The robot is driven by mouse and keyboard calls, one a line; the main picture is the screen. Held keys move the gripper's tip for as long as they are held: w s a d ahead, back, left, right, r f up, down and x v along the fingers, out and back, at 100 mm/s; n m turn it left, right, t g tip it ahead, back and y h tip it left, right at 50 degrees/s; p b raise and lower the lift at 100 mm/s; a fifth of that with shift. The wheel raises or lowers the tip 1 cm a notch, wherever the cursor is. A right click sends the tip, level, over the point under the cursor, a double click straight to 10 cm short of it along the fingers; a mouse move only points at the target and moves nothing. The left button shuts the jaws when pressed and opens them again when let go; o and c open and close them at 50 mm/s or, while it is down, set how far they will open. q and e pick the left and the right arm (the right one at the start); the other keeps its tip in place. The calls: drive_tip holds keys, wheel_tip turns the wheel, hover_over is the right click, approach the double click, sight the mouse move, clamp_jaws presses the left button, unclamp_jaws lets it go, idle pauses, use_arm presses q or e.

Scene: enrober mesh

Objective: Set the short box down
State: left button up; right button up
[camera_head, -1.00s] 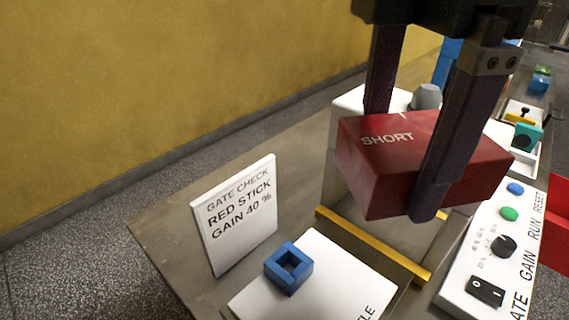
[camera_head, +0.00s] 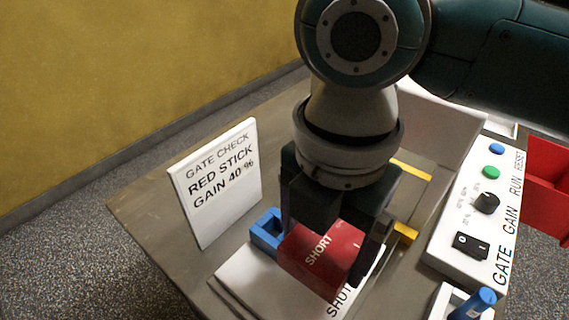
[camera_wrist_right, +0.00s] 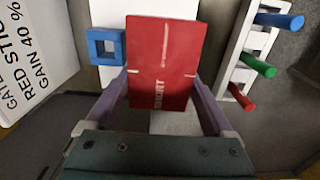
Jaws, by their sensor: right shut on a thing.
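The short box is a red block marked SHORT (camera_head: 322,252), low over or on the white plate (camera_head: 243,286) in the head view. My right gripper (camera_head: 335,240) comes from above and is shut on the box, a finger on each side. In the right wrist view the red box (camera_wrist_right: 165,62) lies between the two fingers (camera_wrist_right: 165,92). Whether its underside touches the plate is hidden. My left gripper is not in view.
A blue square ring (camera_head: 266,230) sits close left of the box. A GATE CHECK sign (camera_head: 217,185) stands behind it. A control panel (camera_head: 470,215) with buttons and a knob is at right, beside a red bin (camera_head: 550,180). Coloured sticks (camera_wrist_right: 258,65) stand in a white rack.

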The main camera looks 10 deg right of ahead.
wheel_tip(320, 180, down, 6)
drive_tip(key=shift+r+b, duration=0.1)
drive_tip(key=shift+b, duration=0.3)
